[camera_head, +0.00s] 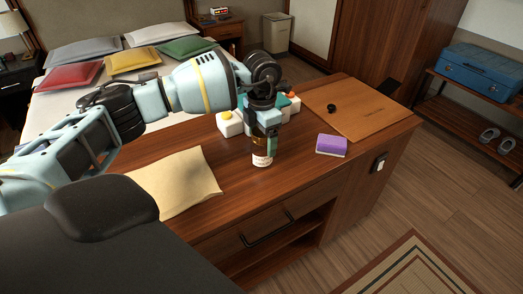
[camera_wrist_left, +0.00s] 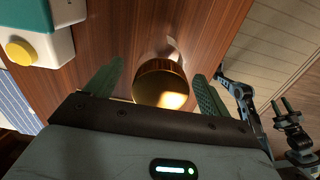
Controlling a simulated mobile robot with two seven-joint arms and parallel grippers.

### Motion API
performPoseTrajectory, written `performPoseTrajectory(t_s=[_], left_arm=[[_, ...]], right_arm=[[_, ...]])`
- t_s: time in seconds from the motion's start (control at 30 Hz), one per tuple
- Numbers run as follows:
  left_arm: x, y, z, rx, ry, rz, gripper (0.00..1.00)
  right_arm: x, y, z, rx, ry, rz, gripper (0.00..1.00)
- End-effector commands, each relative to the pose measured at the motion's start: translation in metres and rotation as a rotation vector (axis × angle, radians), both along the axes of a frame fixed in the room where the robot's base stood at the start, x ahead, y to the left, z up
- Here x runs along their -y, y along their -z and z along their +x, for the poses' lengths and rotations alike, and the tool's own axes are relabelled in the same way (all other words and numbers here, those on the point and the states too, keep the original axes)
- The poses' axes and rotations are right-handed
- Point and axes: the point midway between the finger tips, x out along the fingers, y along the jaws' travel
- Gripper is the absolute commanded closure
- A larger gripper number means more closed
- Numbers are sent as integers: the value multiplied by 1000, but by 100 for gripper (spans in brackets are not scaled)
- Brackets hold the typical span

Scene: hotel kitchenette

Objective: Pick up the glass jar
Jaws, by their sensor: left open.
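The glass jar (camera_head: 261,160) stands upright on the wooden counter in the head view. It is small, with brownish contents and a pale label, and its upper part is hidden by my left gripper (camera_head: 267,138). In the left wrist view the jar's round gold-brown lid (camera_wrist_left: 160,84) lies between the two green fingers of my left gripper (camera_wrist_left: 158,72). These fingers are open, one on each side of the lid, with a gap at each side. What looks like my right gripper (camera_wrist_left: 284,108) shows small at the right of the wrist view; its jaw state is unclear.
A purple and white sponge (camera_head: 331,145) lies right of the jar. A cutting board (camera_head: 362,110) with a small black object lies at the back right. A beige cloth (camera_head: 178,183) lies at left.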

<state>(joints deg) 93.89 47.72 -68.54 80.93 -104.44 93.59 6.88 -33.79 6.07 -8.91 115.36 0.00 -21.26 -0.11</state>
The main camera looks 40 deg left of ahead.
Motion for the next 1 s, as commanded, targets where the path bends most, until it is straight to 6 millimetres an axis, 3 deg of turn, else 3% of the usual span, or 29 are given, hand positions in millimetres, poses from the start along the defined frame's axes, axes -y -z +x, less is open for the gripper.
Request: performPoseTrajectory(t_s=[0.3,0.73,1.0], left_arm=[[0,8,0,-1,0,0,18],[0,7,0,-1,-1,0,72],[0,5,0,1,-1,0,72]], right_arm=[[0,0,0,1,0,0,60],[0,0,0,1,0,0,60],[0,0,0,0,0,0,60]])
